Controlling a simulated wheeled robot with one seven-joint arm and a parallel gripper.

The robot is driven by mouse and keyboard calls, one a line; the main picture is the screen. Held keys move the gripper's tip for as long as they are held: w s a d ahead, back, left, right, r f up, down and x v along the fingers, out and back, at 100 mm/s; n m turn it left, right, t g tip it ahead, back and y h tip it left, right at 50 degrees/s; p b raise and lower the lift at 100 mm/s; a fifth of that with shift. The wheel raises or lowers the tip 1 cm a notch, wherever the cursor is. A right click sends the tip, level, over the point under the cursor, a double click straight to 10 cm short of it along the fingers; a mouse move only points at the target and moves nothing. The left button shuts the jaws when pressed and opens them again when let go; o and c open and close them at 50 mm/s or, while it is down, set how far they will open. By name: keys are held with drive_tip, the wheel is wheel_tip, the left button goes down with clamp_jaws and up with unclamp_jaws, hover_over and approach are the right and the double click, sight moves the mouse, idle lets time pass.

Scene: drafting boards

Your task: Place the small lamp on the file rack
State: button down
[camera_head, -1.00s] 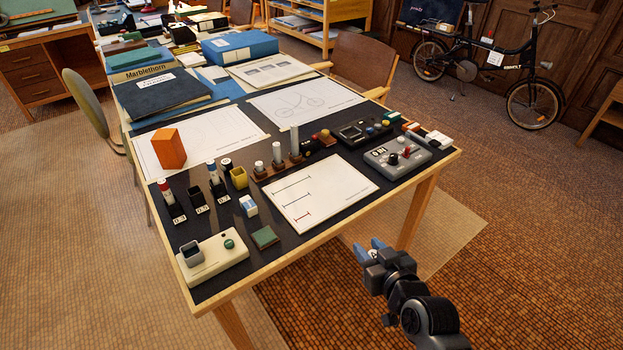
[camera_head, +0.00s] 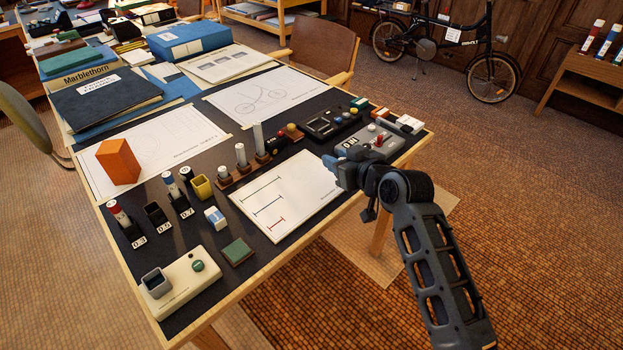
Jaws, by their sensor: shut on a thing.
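My gripper (camera_head: 333,162), with blue fingertips, is at the table's right front edge, by the near left corner of a grey control box (camera_head: 384,149) with a red knob. The jaws are shut, but what they hold is too small and hidden to make out. I cannot tell whether the fingers touch the box. I cannot pick out a small lamp or a file rack with certainty among the things in view.
A white sheet (camera_head: 290,195) lies left of my gripper. An orange block (camera_head: 118,162), pen stands, a green square (camera_head: 237,251) and a cream device (camera_head: 182,284) crowd the near left. Binders (camera_head: 103,97) and a blue box file (camera_head: 189,42) lie farther back. A chair (camera_head: 322,55) stands behind.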

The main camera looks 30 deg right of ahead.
hover_over(315, 192)
wheel_tip(315, 192, down, 3)
drive_tip(key=shift+w+f, duration=0.15)
drive_tip(key=shift+f, duration=1.95)
drive_tip(key=shift+f, duration=0.15)
drive_tip(key=c, duration=0.7)
unclamp_jaws()
drive_tip(key=shift+c, duration=0.2)
drive_tip(key=shift+r+p, duration=0.25)
drive_tip(key=shift+p, duration=0.05)
drive_tip(key=v, duration=1.2)
drive_tip(key=shift+a+f, duration=0.1)
drive_tip(key=shift+f, duration=0.1)
